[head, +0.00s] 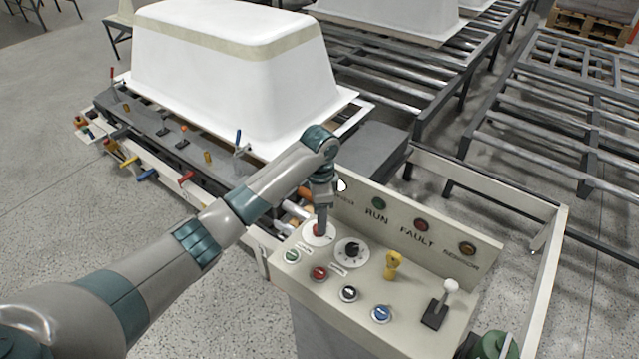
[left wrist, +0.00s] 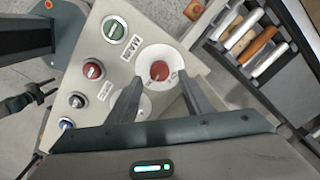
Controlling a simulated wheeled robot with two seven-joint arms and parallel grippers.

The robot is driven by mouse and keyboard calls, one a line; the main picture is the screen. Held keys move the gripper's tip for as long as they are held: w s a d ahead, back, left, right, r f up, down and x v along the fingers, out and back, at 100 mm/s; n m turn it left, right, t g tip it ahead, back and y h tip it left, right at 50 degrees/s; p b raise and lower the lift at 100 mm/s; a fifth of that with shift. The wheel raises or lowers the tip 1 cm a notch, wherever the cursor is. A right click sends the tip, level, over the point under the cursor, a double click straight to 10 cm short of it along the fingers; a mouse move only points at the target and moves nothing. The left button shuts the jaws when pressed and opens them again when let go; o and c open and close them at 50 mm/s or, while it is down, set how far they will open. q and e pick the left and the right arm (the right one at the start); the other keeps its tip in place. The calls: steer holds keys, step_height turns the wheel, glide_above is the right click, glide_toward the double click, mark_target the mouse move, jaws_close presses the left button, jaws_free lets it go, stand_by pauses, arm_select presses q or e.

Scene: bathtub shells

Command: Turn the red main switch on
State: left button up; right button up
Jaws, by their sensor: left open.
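The red main switch (left wrist: 159,71) is a round red knob in a white disc at the panel's left end. In the head view the red switch (head: 317,230) is partly hidden by my left gripper (head: 319,232), which points down right over it. In the left wrist view my left gripper (left wrist: 160,78) is open, with one finger on each side of the red knob. I cannot tell whether the fingers touch it. My right gripper does not show clearly in either view.
The cream control panel (head: 405,318) also carries a black dial (head: 352,250), a yellow key-like knob (head: 392,264), a white-topped lever (head: 442,300) and several push buttons. Labelled lamps line its back. A white bathtub shell (head: 230,80) stands on the conveyor behind.

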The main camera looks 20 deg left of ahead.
arm_select(q)
step_height(320, 180, up, 5)
steer(key=shift+r+b, duration=0.1)
steer(key=shift+b, duration=0.8)
step_height(320, 180, up, 9)
steer(key=shift+s+f, duration=0.1)
steer(key=shift+f, duration=0.15)
